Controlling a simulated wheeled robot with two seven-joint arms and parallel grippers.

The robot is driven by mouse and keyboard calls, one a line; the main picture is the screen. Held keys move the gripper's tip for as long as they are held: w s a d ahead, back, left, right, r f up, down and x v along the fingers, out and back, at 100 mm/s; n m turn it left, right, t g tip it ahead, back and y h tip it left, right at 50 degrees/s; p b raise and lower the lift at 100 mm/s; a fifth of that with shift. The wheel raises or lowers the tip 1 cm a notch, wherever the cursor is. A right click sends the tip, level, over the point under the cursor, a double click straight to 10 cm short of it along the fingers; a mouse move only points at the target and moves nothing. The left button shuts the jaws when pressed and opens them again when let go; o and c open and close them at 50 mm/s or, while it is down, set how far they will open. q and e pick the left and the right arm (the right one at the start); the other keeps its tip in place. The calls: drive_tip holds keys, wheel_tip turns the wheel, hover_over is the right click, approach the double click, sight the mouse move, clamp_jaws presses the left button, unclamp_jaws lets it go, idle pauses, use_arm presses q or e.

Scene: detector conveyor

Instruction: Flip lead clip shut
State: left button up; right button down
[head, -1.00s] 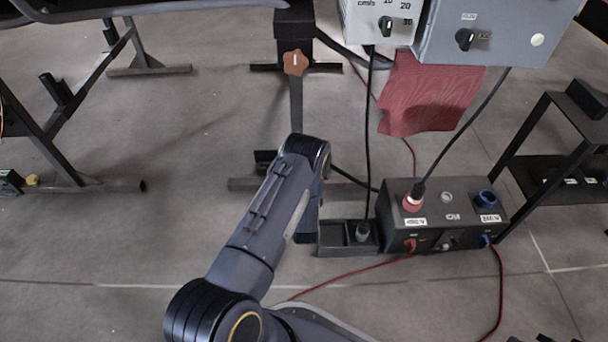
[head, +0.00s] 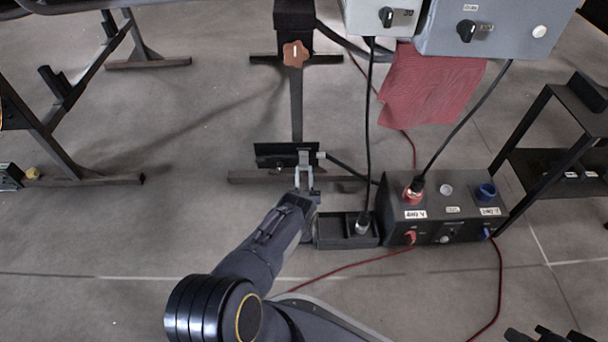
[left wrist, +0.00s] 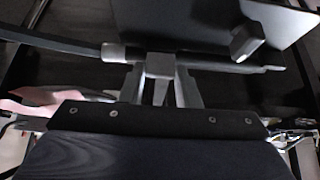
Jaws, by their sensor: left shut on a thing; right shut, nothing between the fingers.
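My left gripper (head: 303,170) has its fingers against a small grey piece at the lower edge of a dark flat panel (head: 270,155). In the left wrist view its fingers (left wrist: 160,82) meet at a grey block on a thin bar, which I take to be the lead clip (left wrist: 158,65). A black lead (left wrist: 50,42) runs into a grey sleeve (left wrist: 112,52) beside it. The panel (left wrist: 200,22) stands behind, with a grey tab (left wrist: 247,42) at its right. The fingertips partly hide the clip. My right gripper (head: 540,333) is shut and empty, cut off at the lower right edge.
A black socket box (head: 440,225) with red and blue connectors stands to the right, with a small black tray (head: 332,232) beside it. A black cable hangs from the grey boxes (head: 495,28) above. A red cloth (head: 430,85) hangs there.

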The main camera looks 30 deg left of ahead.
use_arm(q)
drive_tip(key=shift+w+a, duration=0.1)
drive_tip(key=shift+w, duration=0.05)
idle(0.3)
drive_tip(key=o, duration=1)
